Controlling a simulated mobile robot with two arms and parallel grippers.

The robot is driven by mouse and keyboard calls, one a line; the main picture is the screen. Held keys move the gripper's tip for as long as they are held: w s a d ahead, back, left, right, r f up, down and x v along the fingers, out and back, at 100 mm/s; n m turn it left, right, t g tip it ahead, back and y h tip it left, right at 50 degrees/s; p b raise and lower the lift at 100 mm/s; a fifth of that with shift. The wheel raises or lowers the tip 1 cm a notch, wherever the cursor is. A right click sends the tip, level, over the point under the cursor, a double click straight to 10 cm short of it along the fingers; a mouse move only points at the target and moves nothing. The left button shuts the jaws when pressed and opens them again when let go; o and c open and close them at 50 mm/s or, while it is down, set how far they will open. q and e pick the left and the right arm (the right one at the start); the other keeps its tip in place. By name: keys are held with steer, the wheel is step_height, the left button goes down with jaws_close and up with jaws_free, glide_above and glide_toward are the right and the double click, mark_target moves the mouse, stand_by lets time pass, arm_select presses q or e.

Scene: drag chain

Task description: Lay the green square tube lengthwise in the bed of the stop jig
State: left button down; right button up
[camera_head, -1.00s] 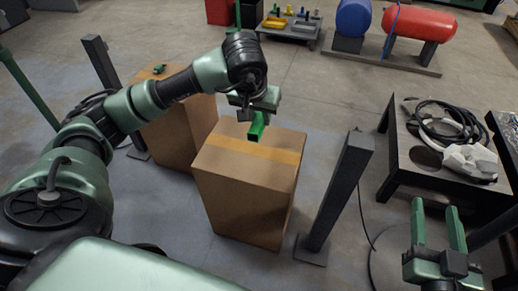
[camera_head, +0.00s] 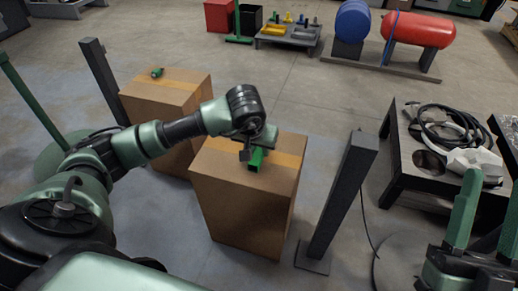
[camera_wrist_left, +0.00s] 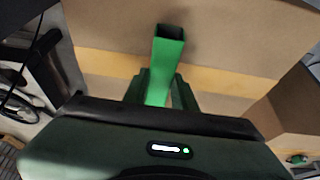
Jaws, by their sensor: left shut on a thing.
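The green square tube (camera_head: 257,160) is in my left gripper (camera_head: 251,152), over the top of the nearer cardboard box (camera_head: 240,203). The left wrist view shows the tube (camera_wrist_left: 164,62) between the fingers of the shut left gripper (camera_wrist_left: 163,88), with its open square end pointing away from the wrist. I cannot tell whether the tube touches the box top. My right gripper (camera_head: 484,215) is at the lower right of the head view, its two green fingers apart with nothing seen between them. I cannot make out the stop jig in either view.
A second cardboard box (camera_head: 168,92) with a small green item (camera_head: 157,72) on top stands behind left. A dark post (camera_head: 338,200) stands right of the nearer box. A black table (camera_head: 400,170) with a coiled hose is at right. Open floor lies behind.

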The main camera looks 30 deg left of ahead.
arm_select(q)
steer(key=shift+f, duration=0.1)
steer(key=c, duration=1.1)
jaws_free()
steer(key=shift+c, duration=0.2)
